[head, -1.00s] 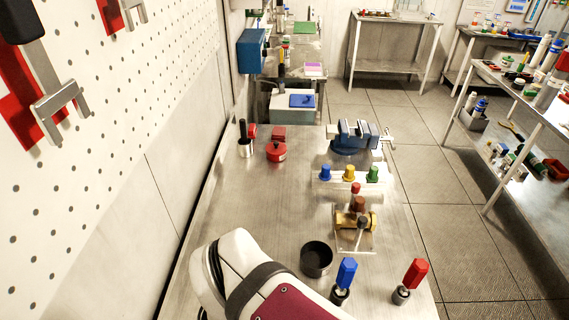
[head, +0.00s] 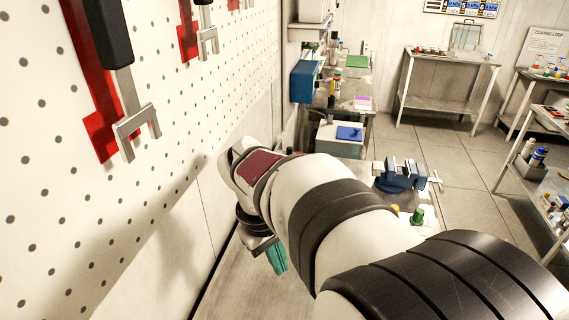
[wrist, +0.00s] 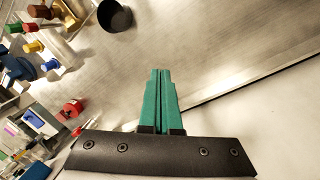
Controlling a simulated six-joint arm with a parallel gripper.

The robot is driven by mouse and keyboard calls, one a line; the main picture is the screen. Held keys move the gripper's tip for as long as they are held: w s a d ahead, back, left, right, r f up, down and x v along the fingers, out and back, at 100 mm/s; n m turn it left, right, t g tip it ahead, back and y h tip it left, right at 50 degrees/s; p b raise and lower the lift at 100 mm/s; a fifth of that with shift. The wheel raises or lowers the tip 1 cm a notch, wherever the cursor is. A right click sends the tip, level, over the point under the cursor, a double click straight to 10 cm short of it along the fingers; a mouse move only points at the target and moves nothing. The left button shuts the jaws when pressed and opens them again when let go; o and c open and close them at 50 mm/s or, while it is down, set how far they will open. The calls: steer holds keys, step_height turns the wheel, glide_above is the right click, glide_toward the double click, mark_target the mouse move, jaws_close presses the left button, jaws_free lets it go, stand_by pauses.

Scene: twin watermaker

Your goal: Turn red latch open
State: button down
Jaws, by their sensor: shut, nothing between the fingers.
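My gripper (head: 277,258) points down over the left part of the bench in the head view, beside the wall. Its teal fingers (wrist: 160,76) are together and empty in the wrist view. A round red piece (wrist: 71,107) lies on the bench to the left of the fingers in the wrist view, apart from them. A brass fitting with red-brown and red knobs (wrist: 38,12) is at the upper left. I cannot tell for sure which red part is the latch. My arm hides both in the head view.
A black cup (wrist: 114,16) stands on the bench. Green, yellow and blue knobs sit near the brass fitting; the green knob (head: 417,215) shows in the head view. A blue vise (head: 402,174) is behind them. The pegboard wall (head: 130,190) is close at left. Bench around the fingers is clear.

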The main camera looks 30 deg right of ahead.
steer(key=w+d+f+n+g+h, duration=0.25)
steer(key=w+d, duration=0.35)
steer(key=d, duration=0.4)
steer(key=w+d+f+n+g+h, duration=0.1)
steer(key=w+d+f+n, duration=0.3)
steer(key=d, duration=0.6)
steer(key=s+d+f+n+g, duration=0.1)
steer(key=s+d+f, duration=0.3)
steer(key=d, duration=0.3)
steer(key=s+d+f+g, duration=0.1)
steer(key=s+d+f, duration=0.3)
steer(key=d, duration=0.3)
steer(key=shift+d+f+n+g+h, duration=0.35)
steer(key=shift+d+f, duration=0.05)
steer(key=shift+f, duration=0.4)
